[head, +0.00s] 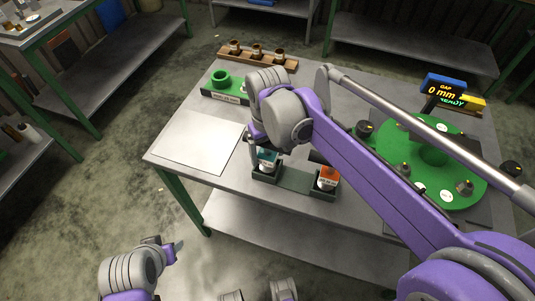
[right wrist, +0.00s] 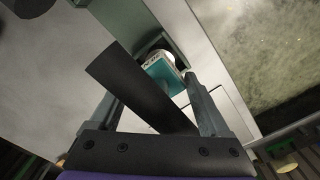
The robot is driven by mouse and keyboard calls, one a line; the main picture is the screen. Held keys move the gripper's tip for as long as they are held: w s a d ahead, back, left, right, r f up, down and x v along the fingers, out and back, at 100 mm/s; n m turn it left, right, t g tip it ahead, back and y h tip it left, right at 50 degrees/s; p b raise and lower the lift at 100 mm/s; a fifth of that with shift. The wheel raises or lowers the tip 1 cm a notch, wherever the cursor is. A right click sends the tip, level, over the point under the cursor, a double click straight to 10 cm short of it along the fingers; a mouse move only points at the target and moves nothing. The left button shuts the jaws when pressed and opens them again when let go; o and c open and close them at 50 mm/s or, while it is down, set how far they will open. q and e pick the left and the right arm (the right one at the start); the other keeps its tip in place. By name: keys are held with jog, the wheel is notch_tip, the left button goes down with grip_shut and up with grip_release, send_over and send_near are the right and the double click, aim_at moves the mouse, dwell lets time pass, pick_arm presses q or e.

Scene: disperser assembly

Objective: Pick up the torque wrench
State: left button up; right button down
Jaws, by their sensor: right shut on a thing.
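My right gripper (head: 257,146) points down over the front of the workbench, by the dark tray, partly hidden by its own wrist. In the right wrist view its two fingers stand either side of a dark, flat bar, which I take to be the torque wrench's handle (right wrist: 140,88). The bar slants across the jaws, and the rest of the wrench is hidden. In the head view a dark piece (head: 317,157) shows just right of the gripper. My left gripper (head: 166,248) hangs low at the lower left, off the bench; its jaws are unclear.
A teal container (head: 267,158) and an orange one (head: 327,178) stand at the ends of the tray (head: 295,181). A green turntable (head: 440,185) is right, a gap display (head: 443,88) behind it. A wooden rack (head: 257,60) stands at the back. A pale plate (head: 198,145) lies left.

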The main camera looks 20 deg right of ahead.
notch_tip(320, 180, up, 10)
jog(key=shift+p, duration=0.5)
jog(key=shift+s, duration=0.1)
dwell(1.5)
